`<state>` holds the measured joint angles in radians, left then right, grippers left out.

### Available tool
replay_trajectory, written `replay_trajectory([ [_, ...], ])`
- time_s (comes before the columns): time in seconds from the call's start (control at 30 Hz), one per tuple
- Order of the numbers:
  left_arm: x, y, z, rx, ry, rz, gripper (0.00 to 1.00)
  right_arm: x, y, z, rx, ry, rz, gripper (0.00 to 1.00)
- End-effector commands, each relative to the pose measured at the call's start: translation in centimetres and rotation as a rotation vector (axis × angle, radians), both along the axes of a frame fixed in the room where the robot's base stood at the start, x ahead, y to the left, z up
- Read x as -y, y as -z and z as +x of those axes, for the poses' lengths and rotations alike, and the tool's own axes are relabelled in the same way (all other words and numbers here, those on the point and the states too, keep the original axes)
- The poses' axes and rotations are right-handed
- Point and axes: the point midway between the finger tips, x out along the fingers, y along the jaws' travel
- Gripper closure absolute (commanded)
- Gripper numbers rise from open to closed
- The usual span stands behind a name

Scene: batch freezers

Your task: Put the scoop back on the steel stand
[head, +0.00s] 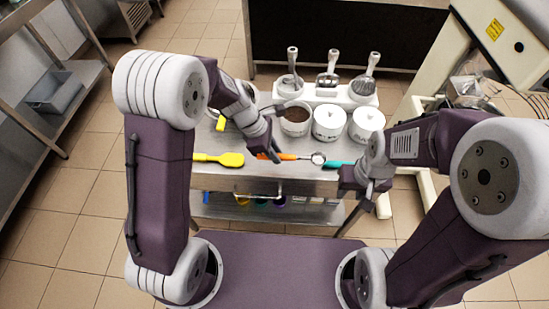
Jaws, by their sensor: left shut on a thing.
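An orange-handled scoop (318,158) with a small round metal head lies across the front of the steel-topped stand (255,181), its head toward the right. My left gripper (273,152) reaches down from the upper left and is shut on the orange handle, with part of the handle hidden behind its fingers. I cannot tell whether the scoop touches the steel top. My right gripper (358,190) is at the stand's front right corner, apart from the scoop. Its fingers are too unclear to tell open from shut.
A yellow spatula (220,158) lies left of the scoop and a teal utensil (338,164) right of it. Behind are an open brown-filled tub (295,121), two lidded white tubs (328,123) (364,124), and a white holder (343,97) with three metal-handled tools.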

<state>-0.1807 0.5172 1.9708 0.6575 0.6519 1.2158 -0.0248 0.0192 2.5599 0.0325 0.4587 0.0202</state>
Motion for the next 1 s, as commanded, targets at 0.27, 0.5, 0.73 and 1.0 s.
replay_trajectory([
  [0.27,-0.8,1.4,2.2,-0.001,0.000,0.000,1.00,0.0,0.0,0.0,0.000,0.000,0.000,0.64],
  [0.5,-0.8,4.8,2.1,-0.003,0.000,0.001,1.00,0.0,1.1,0.0,0.000,0.000,0.000,0.64],
  [0.73,-0.8,5.4,2.2,0.001,0.001,0.000,1.00,0.0,1.0,0.0,0.000,0.000,0.000,0.64],
  [1.0,-0.8,5.6,2.2,0.000,0.001,0.000,0.58,0.0,1.1,0.0,0.000,0.000,0.000,0.64],
])
